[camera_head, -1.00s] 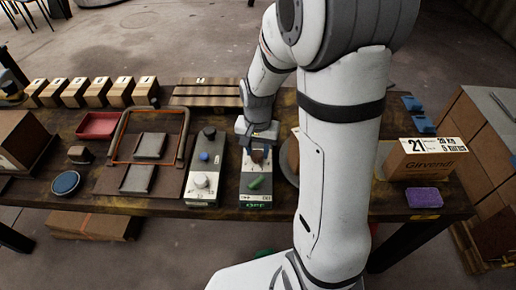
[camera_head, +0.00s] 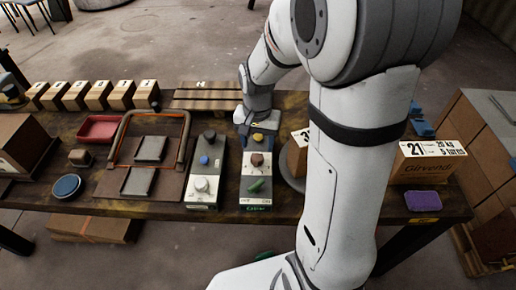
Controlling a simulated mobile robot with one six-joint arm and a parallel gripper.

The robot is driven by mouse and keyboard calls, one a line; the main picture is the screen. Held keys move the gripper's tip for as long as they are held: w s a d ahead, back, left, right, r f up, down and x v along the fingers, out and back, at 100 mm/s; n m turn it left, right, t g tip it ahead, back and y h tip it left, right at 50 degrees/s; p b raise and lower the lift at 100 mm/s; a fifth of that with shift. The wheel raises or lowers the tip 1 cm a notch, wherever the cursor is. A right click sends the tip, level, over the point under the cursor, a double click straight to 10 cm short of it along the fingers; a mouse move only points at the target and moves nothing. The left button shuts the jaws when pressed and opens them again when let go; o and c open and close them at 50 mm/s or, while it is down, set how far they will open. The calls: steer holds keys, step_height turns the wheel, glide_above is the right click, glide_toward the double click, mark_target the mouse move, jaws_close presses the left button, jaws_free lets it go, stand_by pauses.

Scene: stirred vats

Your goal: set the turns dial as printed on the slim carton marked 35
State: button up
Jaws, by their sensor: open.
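A slim control box (camera_head: 256,203) stands mid-table. It carries a yellow part, a brown knob (camera_head: 257,159), a tilted green handle (camera_head: 257,185) and a small green display at its near end. A second box (camera_head: 203,206) to its left has a black knob, a blue button and a white knob (camera_head: 202,184). Labels are too small to tell which knob is the turns dial. My gripper (camera_head: 258,131) is open, at the far end of the right box, clear of the brown knob. A carton (camera_head: 298,157) with a "3" showing is mostly hidden behind my arm.
A carton marked 21 (camera_head: 430,171) and a purple sponge (camera_head: 422,201) are at the right.

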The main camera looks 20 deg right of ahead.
mark_target(258, 157)
steer(key=shift+r, duration=1.4)
steer(key=shift+s+r, duration=0.1)
steer(key=shift+r, duration=0.2)
steer(key=s+r+n+t+p, duration=0.2)
steer(key=s+r+n+p, duration=0.2)
steer(key=s+r, duration=0.7)
steer(key=s+n, duration=0.1)
steer(key=s, duration=0.1)
steer(key=shift+s+r+n+t+p, duration=0.25)
steer(key=shift+s+n+t+p, duration=0.05)
steer(key=shift+n+p, duration=0.1)
steer(key=shift+c, duration=0.5)
